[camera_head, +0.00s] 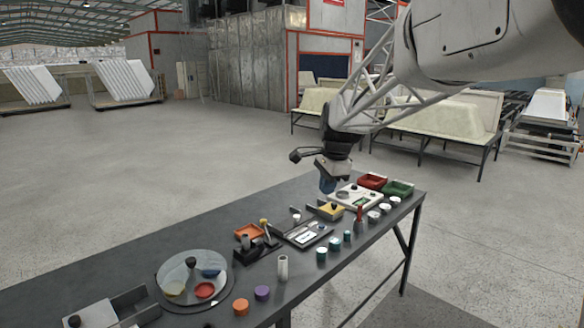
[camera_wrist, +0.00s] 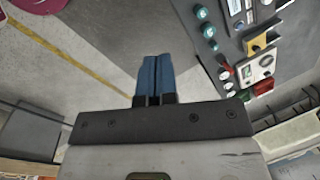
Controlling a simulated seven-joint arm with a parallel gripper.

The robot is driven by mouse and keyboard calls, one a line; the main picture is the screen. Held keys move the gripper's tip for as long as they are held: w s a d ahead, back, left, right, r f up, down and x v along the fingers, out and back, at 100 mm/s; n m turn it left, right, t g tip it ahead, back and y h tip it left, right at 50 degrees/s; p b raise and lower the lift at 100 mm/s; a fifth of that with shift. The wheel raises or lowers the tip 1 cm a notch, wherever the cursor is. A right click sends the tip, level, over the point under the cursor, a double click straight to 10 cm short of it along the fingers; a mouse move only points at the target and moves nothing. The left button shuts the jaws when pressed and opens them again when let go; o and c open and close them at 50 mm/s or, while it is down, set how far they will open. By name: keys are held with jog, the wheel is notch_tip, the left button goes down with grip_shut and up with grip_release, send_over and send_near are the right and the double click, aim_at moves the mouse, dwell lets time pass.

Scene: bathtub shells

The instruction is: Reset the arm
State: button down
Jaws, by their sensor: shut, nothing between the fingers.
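My gripper (camera_head: 327,184) hangs from the arm above the far part of the dark table (camera_head: 130,238), near the white panel (camera_head: 345,196). In the wrist view its two blue fingers (camera_wrist: 154,80) are together, with nothing between them. The wrist view shows the floor beyond the fingertips and the table off to the upper right. The gap between the fingers and the table items is hard to judge in the head view.
The table holds a clear round tray (camera_head: 220,262), an orange bin (camera_head: 248,231), a red bin (camera_head: 372,181), a green bin (camera_head: 398,188), a white cylinder (camera_head: 283,268) and several coloured knobs. Pale tub shells (camera_head: 455,118) stand on racks behind. Open floor lies to the left.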

jog(key=s+d+f+n, duration=0.2)
jog(key=s+d+n, duration=0.1)
jog(key=s, duration=1)
jog(key=s+d+f+n+h, duration=0.1)
jog(key=s+d+f+n, duration=0.2)
jog(key=s, duration=1.1)
jog(key=s+d+f+n, duration=0.2)
jog(key=s+n, duration=0.5)
jog(key=s, duration=0.7)
jog(key=shift+d+f+t+h, duration=0.3)
jog(key=shift+d+f+t, duration=0.1)
jog(key=shift+d, duration=0.2)
